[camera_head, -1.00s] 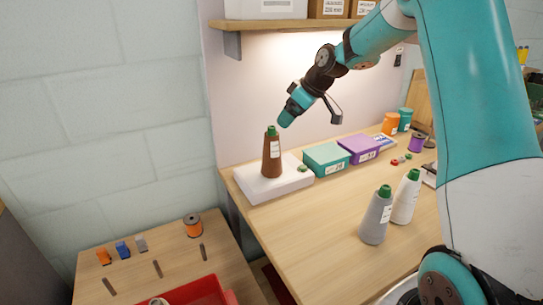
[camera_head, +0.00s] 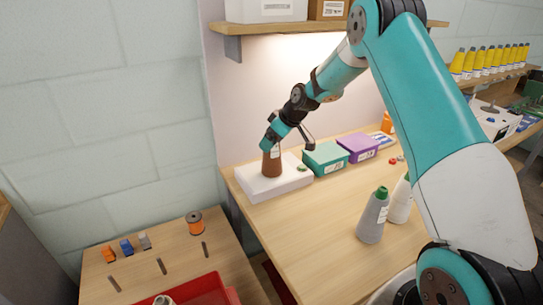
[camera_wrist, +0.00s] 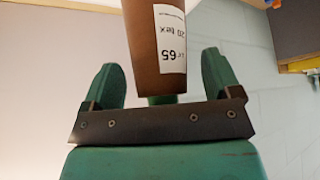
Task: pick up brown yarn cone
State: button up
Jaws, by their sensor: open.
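The brown yarn cone (camera_head: 272,165) stands upright on a white block (camera_head: 262,187) at the left end of the workbench. My gripper (camera_head: 270,143) is at the top of the cone in the head view, and the cone's green tip is hidden there. In the wrist view the brown cone (camera_wrist: 155,45), with its white "65" label, lies between the two green fingers of my gripper (camera_wrist: 159,62). The fingers are spread, with a visible gap on each side of the cone. A bit of green shows at the cone's narrow end.
A teal box (camera_head: 326,157) and a purple box (camera_head: 358,146) sit right of the white block. A grey cone (camera_head: 373,217) and a white cone (camera_head: 399,203) stand nearer. A shelf (camera_head: 290,27) hangs above. A lower table (camera_head: 185,255) at left holds spools and a red bin.

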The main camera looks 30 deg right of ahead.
jog(key=shift+c, duration=0.5)
jog(key=c, duration=1.4)
